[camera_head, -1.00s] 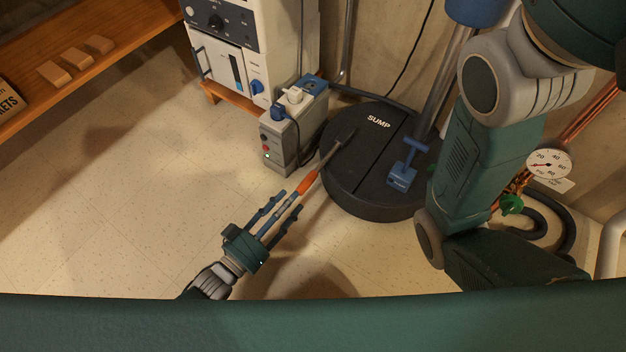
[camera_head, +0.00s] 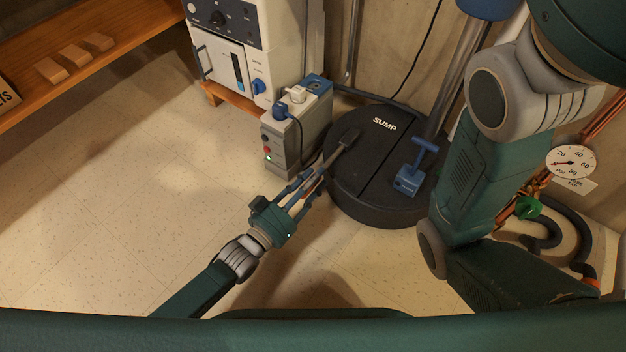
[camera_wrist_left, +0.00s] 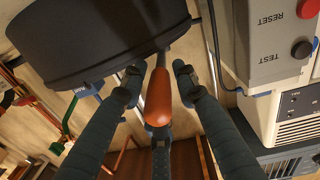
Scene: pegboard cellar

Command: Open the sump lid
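The sump lid (camera_head: 345,187) is a round black cover marked SUMP, lying flat and shut, with a seam across it and a blue T-shaped handle (camera_head: 416,165) on its right part. My left gripper (camera_head: 309,184) is just left of the lid. In the left wrist view its fingers (camera_wrist_left: 157,78) are spread on both sides of the orange grip, with gaps visible. My right arm crosses the right side; its gripper is out of view.
A grey box (camera_head: 290,140) with plugs stands close left of the lid, beside a white appliance (camera_head: 230,65). A pressure gauge (camera_head: 571,161), green valve (camera_head: 528,208) and black hose are at the right. A wooden shelf (camera_head: 130,15) is at upper left. The left floor is clear.

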